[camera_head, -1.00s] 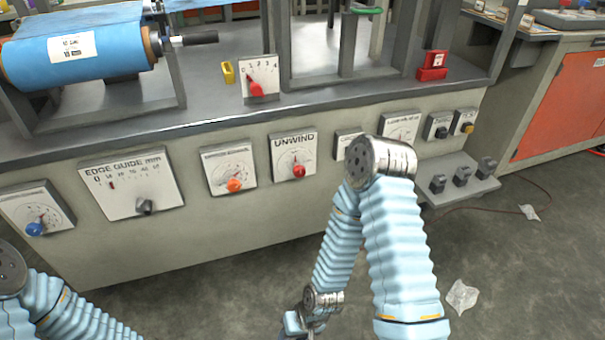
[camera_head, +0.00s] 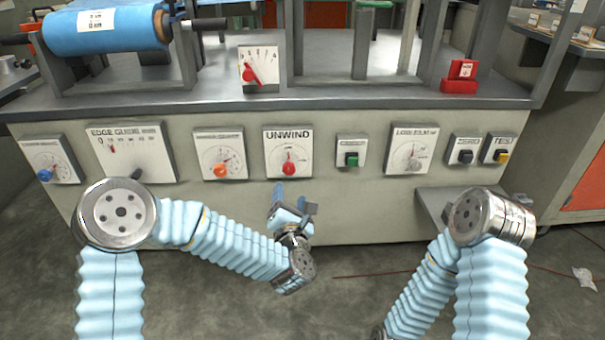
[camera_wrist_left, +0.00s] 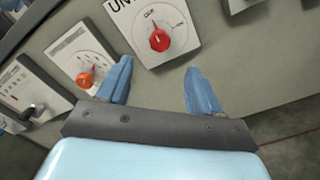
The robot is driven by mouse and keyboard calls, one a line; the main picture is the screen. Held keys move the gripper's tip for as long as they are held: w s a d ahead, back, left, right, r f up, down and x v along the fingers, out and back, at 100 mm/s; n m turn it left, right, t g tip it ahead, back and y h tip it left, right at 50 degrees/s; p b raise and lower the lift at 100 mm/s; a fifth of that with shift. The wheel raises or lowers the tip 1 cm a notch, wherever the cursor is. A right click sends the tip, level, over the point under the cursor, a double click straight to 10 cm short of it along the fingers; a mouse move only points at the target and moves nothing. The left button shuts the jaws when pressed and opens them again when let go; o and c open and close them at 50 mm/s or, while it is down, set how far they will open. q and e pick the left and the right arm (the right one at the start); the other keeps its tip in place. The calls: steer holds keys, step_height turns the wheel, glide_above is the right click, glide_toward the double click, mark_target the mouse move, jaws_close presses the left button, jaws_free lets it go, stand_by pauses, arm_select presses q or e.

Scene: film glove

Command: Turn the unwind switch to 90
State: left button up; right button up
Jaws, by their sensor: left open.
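The unwind switch is a red knob (camera_head: 289,168) on a white plate labelled UNWIND (camera_head: 288,150), on the front of the grey machine. Part of the plate's label is cut off there. My left gripper (camera_head: 290,190) is below the plate in the head view, apart from the knob. Its two blue fingers (camera_wrist_left: 157,80) are open with nothing between them. My right arm comes in at the right; its gripper is not visible.
An orange knob (camera_head: 220,170) is left of the unwind plate, and a green button (camera_head: 351,159) is right of it. A grey shelf (camera_head: 432,200) juts out at the right. The machine's tabletop edge (camera_head: 300,102) runs above the panel.

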mark_target(289, 171)
arm_select(q)
steer(key=w, duration=1.2)
steer(key=shift+w, duration=0.4)
steer(key=shift+a, duration=0.1)
